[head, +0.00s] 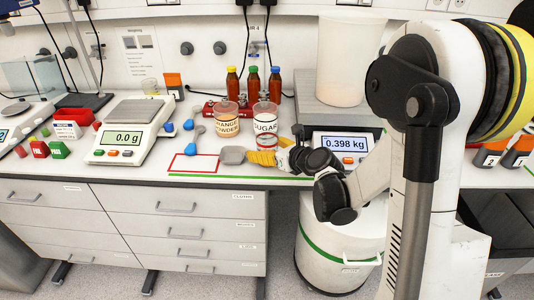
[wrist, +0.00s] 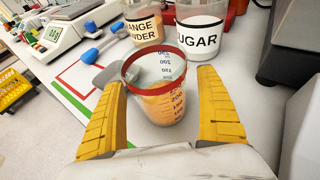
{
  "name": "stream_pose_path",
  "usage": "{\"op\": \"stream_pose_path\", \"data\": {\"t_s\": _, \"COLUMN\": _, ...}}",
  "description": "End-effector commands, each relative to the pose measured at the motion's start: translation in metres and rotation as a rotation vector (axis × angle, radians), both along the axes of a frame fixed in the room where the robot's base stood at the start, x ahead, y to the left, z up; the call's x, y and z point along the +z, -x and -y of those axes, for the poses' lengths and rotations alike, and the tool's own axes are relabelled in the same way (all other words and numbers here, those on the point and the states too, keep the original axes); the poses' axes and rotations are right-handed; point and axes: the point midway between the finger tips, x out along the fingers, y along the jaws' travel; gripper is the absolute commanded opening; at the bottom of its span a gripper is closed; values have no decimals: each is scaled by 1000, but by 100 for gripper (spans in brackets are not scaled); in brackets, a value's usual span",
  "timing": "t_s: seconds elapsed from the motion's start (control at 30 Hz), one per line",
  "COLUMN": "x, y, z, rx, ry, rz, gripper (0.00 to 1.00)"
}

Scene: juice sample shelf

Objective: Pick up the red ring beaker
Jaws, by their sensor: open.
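The red ring beaker (wrist: 160,100) is a clear, graduated cup with a red band round its rim and orange content inside. It stands upright on the bench in the wrist view, between the two yellow fingers of my gripper (wrist: 162,82). The fingers are spread, with a visible gap on each side of the beaker. In the head view my gripper (head: 262,157) reaches in from the right, low over the bench front. There the beaker is mostly hidden by the fingers and the sugar jar area.
Just behind the beaker stand the orange powder jar (wrist: 143,27) and the sugar jar (wrist: 199,36). A grey scoop (wrist: 104,76) lies close on the left, near a red outlined square (head: 193,163). A scale reading 0.398 kg (head: 343,143) stands to the right.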

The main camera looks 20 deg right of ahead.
Motion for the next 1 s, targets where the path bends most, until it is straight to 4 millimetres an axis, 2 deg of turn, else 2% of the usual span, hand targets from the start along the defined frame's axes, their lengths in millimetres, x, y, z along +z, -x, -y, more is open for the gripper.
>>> {"op": "stream_pose_path", "data": {"t_s": 0.17, "x": 0, "y": -1, "z": 0, "rx": 0, "ry": 0, "rz": 0, "gripper": 85}}
{"op": "stream_pose_path", "data": {"t_s": 0.2, "x": 0, "y": -1, "z": 0, "rx": 0, "ry": 0, "rz": 0, "gripper": 83}}
{"op": "stream_pose_path", "data": {"t_s": 0.4, "x": 0, "y": -1, "z": 0, "rx": 0, "ry": 0, "rz": 0, "gripper": 22}}
{"op": "stream_pose_path", "data": {"t_s": 0.63, "x": 1, "y": -1, "z": 0, "rx": 0, "ry": 0, "rz": 0, "gripper": 22}}
{"op": "stream_pose_path", "data": {"t_s": 0.73, "x": 8, "y": -1, "z": 0, "rx": 0, "ry": 1, "rz": 0, "gripper": 22}}
{"op": "stream_pose_path", "data": {"t_s": 1.0, "x": 64, "y": 0, "z": 0, "rx": 0, "ry": 1, "rz": 0, "gripper": 22}}
